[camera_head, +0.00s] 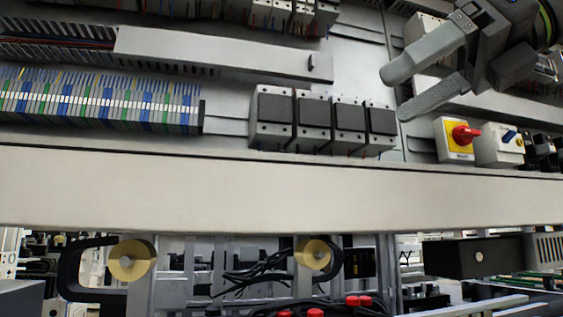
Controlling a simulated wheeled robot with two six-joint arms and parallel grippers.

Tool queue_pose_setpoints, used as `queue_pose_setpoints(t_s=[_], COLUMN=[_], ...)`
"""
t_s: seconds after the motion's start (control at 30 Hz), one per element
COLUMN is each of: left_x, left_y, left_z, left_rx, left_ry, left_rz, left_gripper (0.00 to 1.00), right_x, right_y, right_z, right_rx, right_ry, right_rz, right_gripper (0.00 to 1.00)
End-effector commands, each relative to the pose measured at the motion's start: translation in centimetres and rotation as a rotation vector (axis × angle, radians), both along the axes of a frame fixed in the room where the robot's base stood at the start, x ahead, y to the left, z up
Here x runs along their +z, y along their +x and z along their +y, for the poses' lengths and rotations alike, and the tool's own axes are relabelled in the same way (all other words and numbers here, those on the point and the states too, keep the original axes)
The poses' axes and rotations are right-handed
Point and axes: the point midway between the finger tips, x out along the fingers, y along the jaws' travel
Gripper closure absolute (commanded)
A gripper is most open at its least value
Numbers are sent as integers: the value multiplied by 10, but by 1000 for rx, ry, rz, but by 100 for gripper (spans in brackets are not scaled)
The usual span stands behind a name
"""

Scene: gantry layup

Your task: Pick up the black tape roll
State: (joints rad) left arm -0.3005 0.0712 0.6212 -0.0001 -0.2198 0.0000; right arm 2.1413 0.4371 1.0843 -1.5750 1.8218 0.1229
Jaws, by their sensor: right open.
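My right gripper (402,96) comes in from the upper right. Its two grey fingers are spread apart, with nothing between them. It hovers in front of the grey panel, above and right of a row of dark-faced modules. I cannot make out a black tape roll in this view. My left gripper is not in view.
The panel carries a long terminal strip (95,103), dark-faced modules (318,118), a red-and-yellow rotary switch (461,137) and a wire duct (215,52). A wide pale beam (270,190) runs below. Under it are yellowish rollers (131,261), black cables and red knobs.

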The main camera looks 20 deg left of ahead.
Motion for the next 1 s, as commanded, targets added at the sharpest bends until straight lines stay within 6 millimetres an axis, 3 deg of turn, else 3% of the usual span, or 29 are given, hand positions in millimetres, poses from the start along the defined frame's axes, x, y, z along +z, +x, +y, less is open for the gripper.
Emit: queue_pose_setpoints(t_s=[0.13, 0.3, 0.57, 0.83, 1.0], left_x=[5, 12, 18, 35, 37], left_y=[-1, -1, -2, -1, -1], left_z=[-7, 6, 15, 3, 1], left_rx=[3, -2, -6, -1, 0], left_ry=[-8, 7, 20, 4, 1], left_rz=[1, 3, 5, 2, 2], left_gripper=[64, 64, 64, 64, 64], right_x=[-12, -24, -31, -41, -47], right_y=[5, 11, 14, 16, 18], right_z=[33, 62, 81, 117, 127], right_rx=[6, 6, 4, 6, 3], right_ry=[-2, 0, 1, 2, 2], right_rz=[1, 2, 1, 3, 2], right_gripper=[25, 25, 25, 25, 25])
